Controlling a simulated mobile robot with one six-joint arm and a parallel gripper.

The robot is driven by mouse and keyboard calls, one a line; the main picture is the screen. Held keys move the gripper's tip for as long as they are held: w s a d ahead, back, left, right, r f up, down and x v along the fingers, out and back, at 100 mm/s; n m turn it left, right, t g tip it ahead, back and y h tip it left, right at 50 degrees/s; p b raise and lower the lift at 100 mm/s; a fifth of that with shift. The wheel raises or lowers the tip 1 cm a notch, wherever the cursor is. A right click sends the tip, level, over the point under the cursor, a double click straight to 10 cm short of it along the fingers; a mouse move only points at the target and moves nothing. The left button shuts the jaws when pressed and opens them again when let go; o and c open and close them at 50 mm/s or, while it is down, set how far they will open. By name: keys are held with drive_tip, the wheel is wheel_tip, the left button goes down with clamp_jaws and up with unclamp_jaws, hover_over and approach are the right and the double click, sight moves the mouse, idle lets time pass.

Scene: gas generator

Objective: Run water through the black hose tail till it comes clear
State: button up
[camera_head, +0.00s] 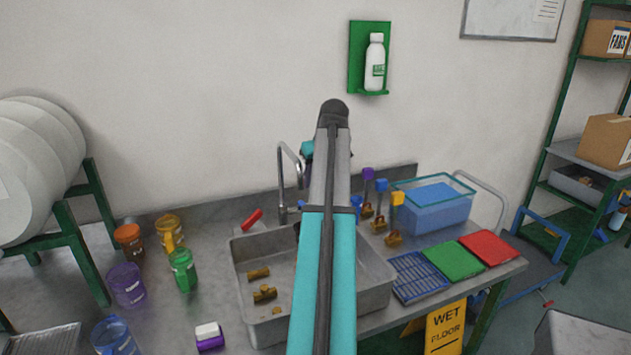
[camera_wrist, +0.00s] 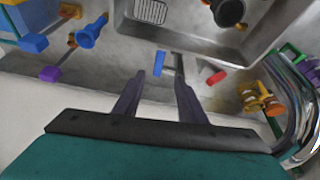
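My gripper (camera_wrist: 159,78) is open and empty in the wrist view, its two dark fingers apart. A blue tap lever (camera_wrist: 159,63) lies between and just beyond the fingertips; I cannot tell whether they touch it. A red tap lever (camera_wrist: 217,77) is to its right and also shows left of the faucet (camera_head: 282,175) in the head view (camera_head: 252,219). A black round piece (camera_wrist: 228,11) with a brownish inside sits in the sink basin (camera_wrist: 200,35), perhaps the hose tail. In the head view my arm hides my fingers and part of the sink (camera_head: 375,285). No water stream is visible.
Brass fittings (camera_head: 264,294) lie in the sink. Coloured jugs, such as a green one (camera_head: 183,270), stand left. Brass pieces with coloured tops (camera_head: 394,238), a blue-filled tank (camera_head: 436,205) and coloured trays (camera_head: 453,261) are right.

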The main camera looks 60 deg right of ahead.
drive_tip(key=shift+d+f, duration=0.1)
drive_tip(key=shift+d, duration=0.1)
clamp_jaws()
drive_tip(key=s+d+f+t+y+b, duration=0.1)
drive_tip(key=s+d+f+y, duration=0.1)
drive_tip(key=d, duration=0.3)
drive_tip(key=s+d+f+n+t+y+b, duration=0.1)
drive_tip(key=s+d+f+t+y, duration=0.1)
drive_tip(key=s+d+f, duration=0.1)
drive_tip(key=s+d, duration=0.1)
drive_tip(key=d, duration=0.1)
drive_tip(key=shift+d+f+y, duration=0.15)
drive_tip(key=shift+d+y, duration=0.25)
